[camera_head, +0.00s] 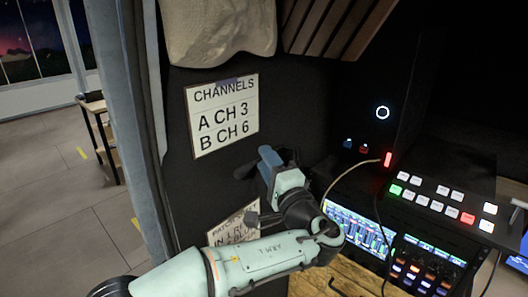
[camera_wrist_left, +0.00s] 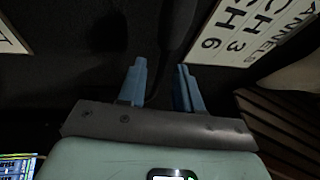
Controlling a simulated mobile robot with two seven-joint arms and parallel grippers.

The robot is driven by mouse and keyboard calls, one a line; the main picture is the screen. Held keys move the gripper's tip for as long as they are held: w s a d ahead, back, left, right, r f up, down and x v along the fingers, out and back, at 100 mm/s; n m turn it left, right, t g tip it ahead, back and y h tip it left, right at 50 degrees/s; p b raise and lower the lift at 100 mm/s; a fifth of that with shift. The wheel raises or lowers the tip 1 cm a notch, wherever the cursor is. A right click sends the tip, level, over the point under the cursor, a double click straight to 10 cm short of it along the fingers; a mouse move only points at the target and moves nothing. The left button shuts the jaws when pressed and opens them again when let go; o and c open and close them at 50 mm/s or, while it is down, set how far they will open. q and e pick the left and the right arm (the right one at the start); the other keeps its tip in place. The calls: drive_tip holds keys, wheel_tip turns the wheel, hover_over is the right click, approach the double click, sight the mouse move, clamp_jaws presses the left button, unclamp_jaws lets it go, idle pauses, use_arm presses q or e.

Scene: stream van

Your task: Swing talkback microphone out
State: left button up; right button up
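My left gripper (camera_head: 268,158) is in front of the dark van wall, just below and right of the channels sign. In the left wrist view its two blue fingers (camera_wrist_left: 161,80) stand apart. A dark bar (camera_wrist_left: 178,30) comes down from the top of that view toward the gap between the fingers. It may be part of the talkback microphone, but I cannot tell, nor whether the fingers touch it. In the head view a small dark piece (camera_head: 245,172) shows left of the fingers. No microphone is clearly recognisable. My right gripper is out of view.
The channels sign (camera_head: 222,115) hangs on the wall, with a lower paper (camera_head: 232,230) partly behind my arm. A switcher panel (camera_head: 440,200), a mixer screen (camera_head: 358,230) and a thin tan cable (camera_head: 345,174) lie to the right. Open floor (camera_head: 60,190) shows at left.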

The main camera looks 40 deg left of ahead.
use_arm(q)
drive_tip(key=shift+x, duration=1.05)
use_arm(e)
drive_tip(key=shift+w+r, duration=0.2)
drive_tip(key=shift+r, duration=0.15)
use_arm(q)
clamp_jaws()
